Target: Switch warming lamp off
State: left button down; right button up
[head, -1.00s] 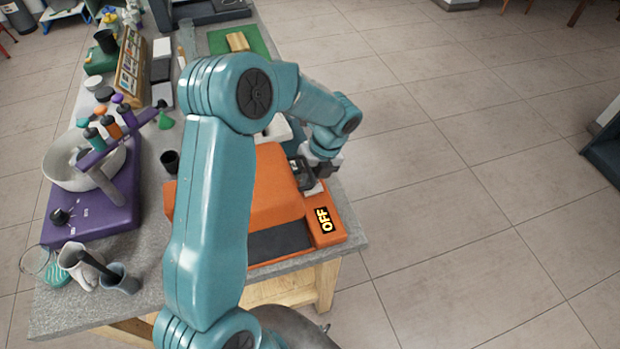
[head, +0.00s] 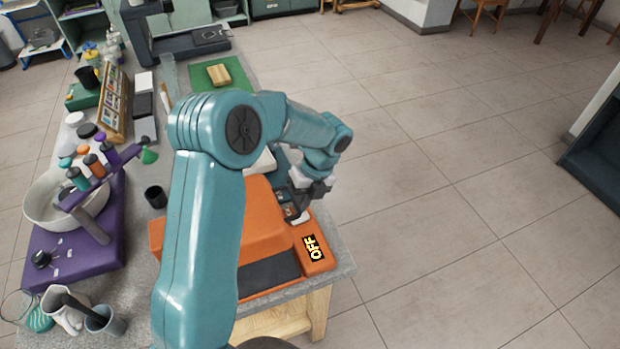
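An orange unit (head: 262,213) with a dark front panel sits on the near right part of the bench; I take it for the warming lamp. A small pale piece (head: 301,218), possibly the switch, shows just behind the label. My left arm reaches over the unit, and its dark gripper (head: 297,203) points down right at or just above the pale piece. I cannot tell whether they touch. The fingers are too small and partly hidden to read. My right gripper is out of view.
A purple stand (head: 77,255) with a white bowl (head: 40,205) and coloured bottles is on the left. A dark cup (head: 156,197) stands between. Jugs (head: 66,312) sit at the front left. A green board (head: 217,73) lies further back. The floor on the right is clear.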

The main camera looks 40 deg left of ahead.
pick_arm(q)
jog(key=v, duration=1.4)
jog(key=shift+r, duration=0.35)
